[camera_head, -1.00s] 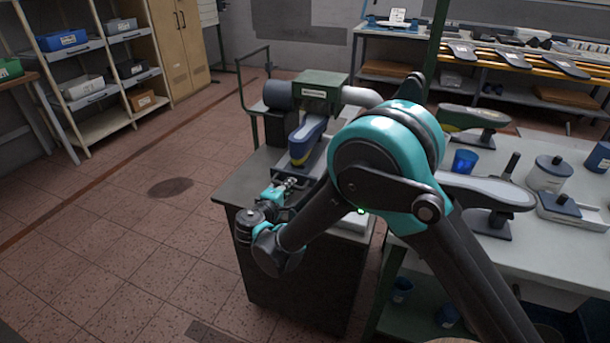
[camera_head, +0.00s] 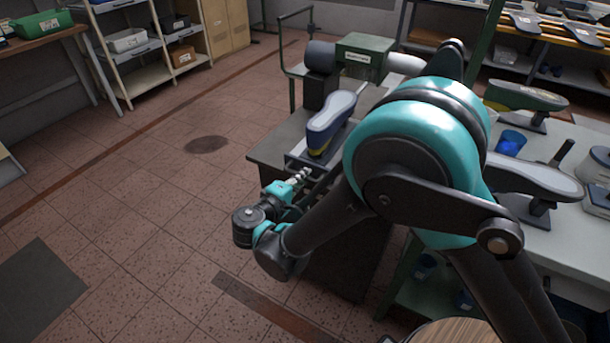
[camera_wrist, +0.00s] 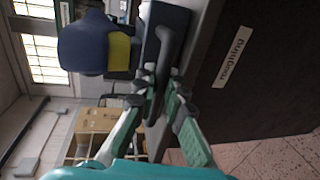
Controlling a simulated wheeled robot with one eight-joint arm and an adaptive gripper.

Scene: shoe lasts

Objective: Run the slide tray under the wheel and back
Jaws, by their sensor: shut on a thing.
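The dark slide tray (camera_head: 297,157) lies on the machine bench, with a blue shoe last (camera_head: 330,117) with a yellow section on it. The last sits in front of the machine's green hood (camera_head: 365,52); I cannot make out the wheel at the hood. My gripper (camera_head: 303,176) is at the tray's near end. In the wrist view my gripper (camera_wrist: 158,92) is shut around the tray's dark handle (camera_wrist: 150,97). The last (camera_wrist: 84,44) and the tray (camera_wrist: 172,28) show beyond the fingers, tilted in that view.
A white bench (camera_head: 590,150) on the right holds more lasts and a blue cup (camera_head: 510,142). A green post (camera_head: 483,42) stands behind my arm. Shelves (camera_head: 130,60) stand at the back left. The tiled floor (camera_head: 130,200) left of the machine is clear.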

